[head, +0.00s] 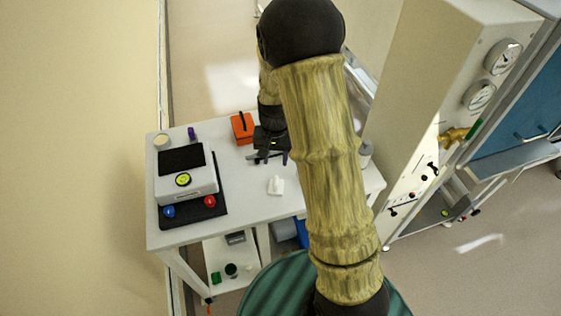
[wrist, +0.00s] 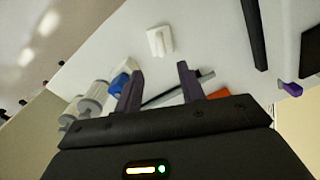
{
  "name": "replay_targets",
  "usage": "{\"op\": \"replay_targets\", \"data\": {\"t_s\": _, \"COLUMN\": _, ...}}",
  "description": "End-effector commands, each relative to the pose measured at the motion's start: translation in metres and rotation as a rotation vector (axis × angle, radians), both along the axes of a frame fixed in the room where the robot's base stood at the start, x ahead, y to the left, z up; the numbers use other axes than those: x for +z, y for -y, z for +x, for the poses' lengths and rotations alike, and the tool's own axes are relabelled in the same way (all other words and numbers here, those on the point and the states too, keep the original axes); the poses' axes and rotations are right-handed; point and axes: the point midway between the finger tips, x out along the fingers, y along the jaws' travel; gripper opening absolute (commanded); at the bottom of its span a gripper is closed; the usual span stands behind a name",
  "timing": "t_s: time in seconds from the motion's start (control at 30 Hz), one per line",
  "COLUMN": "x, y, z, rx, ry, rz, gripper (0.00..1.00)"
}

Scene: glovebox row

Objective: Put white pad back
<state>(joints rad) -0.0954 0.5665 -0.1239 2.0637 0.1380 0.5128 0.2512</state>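A small white block (head: 276,185), which looks like the white pad, lies on the white table (head: 240,205) near its middle. It also shows in the wrist view (wrist: 160,41), ahead of the fingertips, with a raised part on it. My gripper (head: 270,157) is over the table, just behind the white block in the head view. In the wrist view my gripper (wrist: 157,72) has its two dark fingers spread with nothing held between them. The fingers are apart from the block.
A device with a black screen (head: 181,160) stands at the table's left, with a blue ball (head: 169,211) and a red ball (head: 210,201) before it. An orange box (head: 242,127) stands behind. A glovebox cabinet (head: 440,80) with gauges stands right. White cylinders (wrist: 92,97) show in the wrist view.

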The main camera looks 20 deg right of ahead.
Motion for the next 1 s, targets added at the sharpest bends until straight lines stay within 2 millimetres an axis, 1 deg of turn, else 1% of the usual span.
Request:
{"op": "replay_targets", "data": {"t_s": 0.07, "x": 0.012, "y": 0.001, "z": -0.008, "rx": 0.022, "ry": 0.018, "rz": 0.002, "gripper": 0.39}}
{"op": "replay_targets", "data": {"t_s": 0.17, "x": 0.032, "y": 0.000, "z": -0.026, "rx": 0.072, "ry": 0.050, "rz": 0.006, "gripper": 0.39}}
{"op": "replay_targets", "data": {"t_s": 0.3, "x": 0.061, "y": 0.000, "z": -0.061, "rx": 0.168, "ry": 0.110, "rz": 0.001, "gripper": 0.39}}
{"op": "replay_targets", "data": {"t_s": 0.37, "x": 0.072, "y": 0.000, "z": -0.077, "rx": 0.212, "ry": 0.135, "rz": -0.006, "gripper": 0.39}}
{"op": "replay_targets", "data": {"t_s": 0.4, "x": 0.078, "y": 0.000, "z": -0.088, "rx": 0.239, "ry": 0.150, "rz": -0.011, "gripper": 0.39}}
{"op": "replay_targets", "data": {"t_s": 0.5, "x": 0.091, "y": 0.000, "z": -0.114, "rx": 0.308, "ry": 0.189, "rz": -0.026, "gripper": 0.39}}
{"op": "replay_targets", "data": {"t_s": 0.6, "x": 0.097, "y": 0.000, "z": -0.131, "rx": 0.356, "ry": 0.214, "rz": -0.039, "gripper": 0.39}}
{"op": "replay_targets", "data": {"t_s": 0.73, "x": 0.099, "y": 0.000, "z": -0.140, "rx": 0.381, "ry": 0.224, "rz": -0.047, "gripper": 0.39}}
{"op": "replay_targets", "data": {"t_s": 1.0, "x": 0.099, "y": 0.000, "z": -0.140, "rx": 0.380, "ry": 0.223, "rz": -0.047, "gripper": 0.39}}
